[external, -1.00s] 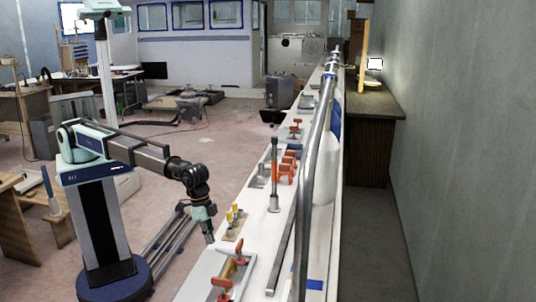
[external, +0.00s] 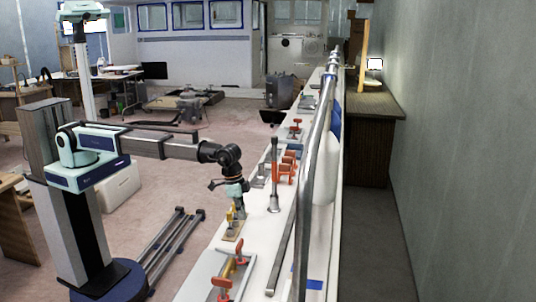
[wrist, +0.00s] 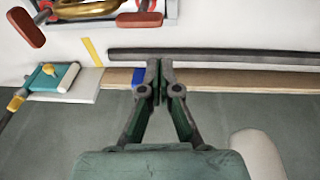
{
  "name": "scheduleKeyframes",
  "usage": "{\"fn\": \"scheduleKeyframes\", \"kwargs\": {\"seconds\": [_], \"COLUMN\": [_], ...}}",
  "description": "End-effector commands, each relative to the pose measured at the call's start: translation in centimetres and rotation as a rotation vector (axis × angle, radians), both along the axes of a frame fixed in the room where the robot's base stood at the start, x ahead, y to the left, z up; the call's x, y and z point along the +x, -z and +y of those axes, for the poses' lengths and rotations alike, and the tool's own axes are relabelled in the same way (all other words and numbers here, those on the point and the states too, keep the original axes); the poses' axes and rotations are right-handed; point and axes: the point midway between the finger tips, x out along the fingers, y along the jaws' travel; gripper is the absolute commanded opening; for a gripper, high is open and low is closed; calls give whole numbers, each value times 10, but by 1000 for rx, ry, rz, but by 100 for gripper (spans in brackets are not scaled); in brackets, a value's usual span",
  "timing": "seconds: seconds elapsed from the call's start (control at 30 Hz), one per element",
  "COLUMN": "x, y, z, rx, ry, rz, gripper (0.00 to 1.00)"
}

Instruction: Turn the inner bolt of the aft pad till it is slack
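I cannot tell for sure which pad is the aft one or which bolt is the inner one. The pad with yellow bolts cannot be made out clearly in the wrist view.
A near tray (external: 207,270) holds red-handled clamps (external: 222,283). An upright grey post (external: 274,175) and orange clamps (external: 284,169) stand farther along. A long metal pipe (external: 312,150) runs along the counter's right side. A teal block (wrist: 54,76) shows in the wrist view.

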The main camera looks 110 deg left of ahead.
Motion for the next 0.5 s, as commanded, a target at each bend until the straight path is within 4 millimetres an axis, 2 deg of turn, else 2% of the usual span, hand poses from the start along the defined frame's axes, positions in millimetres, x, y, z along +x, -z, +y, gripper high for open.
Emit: {"fn": "scheduleKeyframes", "kwargs": {"seconds": [0.27,0.5], "x": [4,9], "y": [19,43], "z": [0,-1], "rx": [0,0], "ry": [-1,-1], "rz": [0,0], "gripper": [0,0]}}
